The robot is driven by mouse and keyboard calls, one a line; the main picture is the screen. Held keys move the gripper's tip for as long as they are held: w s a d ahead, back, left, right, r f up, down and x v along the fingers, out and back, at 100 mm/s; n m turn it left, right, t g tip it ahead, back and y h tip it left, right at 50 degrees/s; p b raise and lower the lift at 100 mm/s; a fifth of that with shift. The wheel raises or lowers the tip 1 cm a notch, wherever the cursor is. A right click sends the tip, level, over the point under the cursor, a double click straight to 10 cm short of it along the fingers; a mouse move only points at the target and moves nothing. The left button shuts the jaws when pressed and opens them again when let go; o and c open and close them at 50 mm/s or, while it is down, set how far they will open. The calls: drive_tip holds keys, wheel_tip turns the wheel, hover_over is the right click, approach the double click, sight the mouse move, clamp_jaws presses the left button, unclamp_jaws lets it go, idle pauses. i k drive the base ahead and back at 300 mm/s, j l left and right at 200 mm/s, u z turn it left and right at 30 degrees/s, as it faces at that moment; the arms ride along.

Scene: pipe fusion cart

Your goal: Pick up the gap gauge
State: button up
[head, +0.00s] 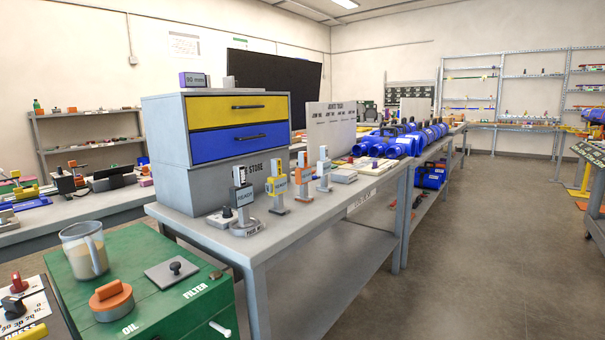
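No thing in view carries a readable gap gauge label, so I cannot tell which one it is. Several small upright devices stand in a row on the grey bench (330,209). My gripper is not in view.
A drawer cabinet (203,184) with yellow and blue drawers stands behind the row. A green cabinet (165,318) with a jug (84,250) and orange cap (111,300) is in front at left. A white sign (331,128) and blue machines (400,140) stand farther along. The floor (465,240) at right is clear.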

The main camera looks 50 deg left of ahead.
sight(302, 173)
drive_tip(key=j+u, duration=0.15)
drive_tip(key=u, duration=0.2)
drive_tip(key=j+u, duration=0.15)
drive_tip(key=u, duration=0.2)
drive_tip(key=i+j+u, duration=0.1)
drive_tip(key=u, duration=0.25)
